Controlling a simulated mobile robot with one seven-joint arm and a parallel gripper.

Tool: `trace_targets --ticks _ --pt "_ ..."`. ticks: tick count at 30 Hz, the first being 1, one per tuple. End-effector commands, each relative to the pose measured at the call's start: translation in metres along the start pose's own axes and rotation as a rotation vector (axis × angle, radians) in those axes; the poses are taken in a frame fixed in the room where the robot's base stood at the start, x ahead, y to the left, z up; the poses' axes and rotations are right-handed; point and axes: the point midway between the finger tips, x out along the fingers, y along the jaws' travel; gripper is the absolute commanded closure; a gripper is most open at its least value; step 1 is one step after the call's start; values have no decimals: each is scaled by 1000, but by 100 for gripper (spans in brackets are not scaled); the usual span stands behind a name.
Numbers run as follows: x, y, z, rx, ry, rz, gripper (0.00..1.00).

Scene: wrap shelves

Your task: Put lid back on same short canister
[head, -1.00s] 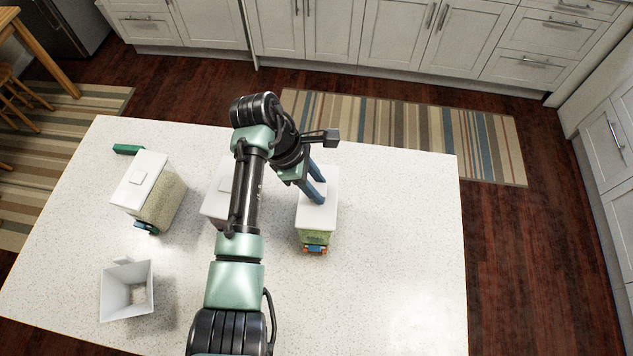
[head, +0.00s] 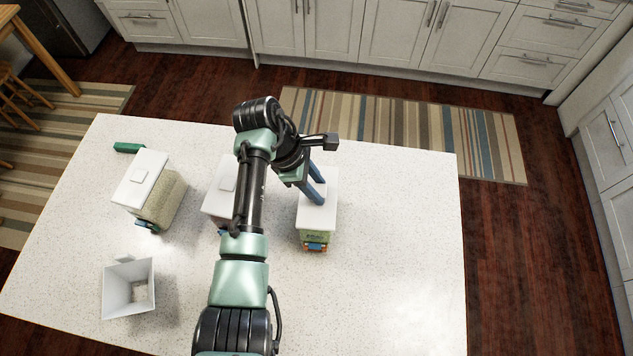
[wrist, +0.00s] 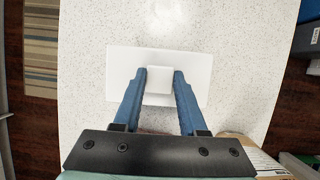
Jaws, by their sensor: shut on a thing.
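My gripper (head: 318,198) is above the right-hand canister (head: 316,238), which has green-looking contents and a coloured label near its base. Its blue fingers are shut on the knob of a white rectangular lid (head: 317,217). The lid lies over the canister's top; I cannot tell whether it sits fully flush. In the wrist view the lid (wrist: 190,70) spreads around the knob (wrist: 160,82), which is between the two fingertips. The lid hides the canister's opening.
A lidded canister (head: 165,203) with beige contents stands at left. Another white-lidded canister (head: 219,205) is partly hidden behind my arm. An open white container (head: 128,304) stands at front left. A green object (head: 129,148) lies behind. The countertop's right side (head: 400,260) is clear.

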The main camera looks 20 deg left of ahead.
Motion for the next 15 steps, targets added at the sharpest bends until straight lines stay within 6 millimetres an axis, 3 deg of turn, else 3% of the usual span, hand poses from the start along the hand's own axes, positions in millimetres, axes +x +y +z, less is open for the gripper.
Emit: trace_targets --ticks 9,10,15 --pt "0 0 0 1 -1 1 100" --pt "0 0 0 1 -1 1 53" --pt "0 0 0 1 -1 1 24"
